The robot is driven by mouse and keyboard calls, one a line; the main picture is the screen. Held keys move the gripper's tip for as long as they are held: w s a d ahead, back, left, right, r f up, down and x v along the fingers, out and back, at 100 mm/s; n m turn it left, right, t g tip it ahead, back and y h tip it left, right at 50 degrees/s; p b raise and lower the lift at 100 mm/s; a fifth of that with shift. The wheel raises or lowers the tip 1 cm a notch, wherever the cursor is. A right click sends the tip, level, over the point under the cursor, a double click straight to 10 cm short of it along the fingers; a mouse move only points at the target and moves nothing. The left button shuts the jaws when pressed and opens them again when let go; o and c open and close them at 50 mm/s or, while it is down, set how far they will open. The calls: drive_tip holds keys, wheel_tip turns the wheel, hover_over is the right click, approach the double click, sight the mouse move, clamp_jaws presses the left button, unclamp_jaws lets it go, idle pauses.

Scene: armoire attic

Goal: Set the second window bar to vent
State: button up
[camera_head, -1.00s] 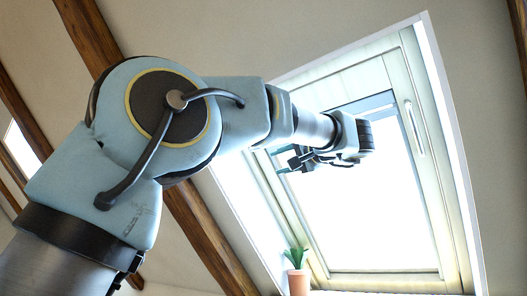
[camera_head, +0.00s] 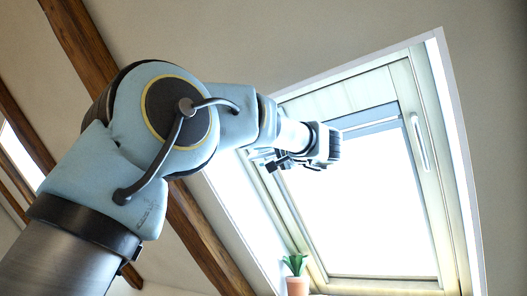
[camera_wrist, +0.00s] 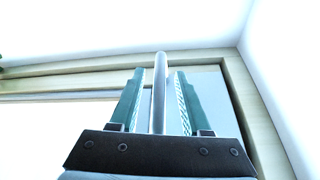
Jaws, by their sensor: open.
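The skylight window (camera_head: 385,196) is set in the sloped ceiling, with a pale wooden frame. One window bar (camera_head: 419,143), slim and light, shows on the right side of the frame. My gripper (camera_head: 272,161) is at the upper left of the window, seen from the side. In the wrist view my gripper (camera_wrist: 160,75) is open, its teal fingers on either side of another slim grey bar (camera_wrist: 160,95). Gaps show between this bar and both fingers. In the head view my arm and gripper hide this bar.
A small potted plant (camera_head: 296,272) stands at the window's lower left corner. White reveal walls surround the window. A dark wooden beam (camera_head: 205,235) runs down the ceiling left of it. Free space lies in front of the glass.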

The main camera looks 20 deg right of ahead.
clamp_jaws()
idle(0.4)
idle(1.1)
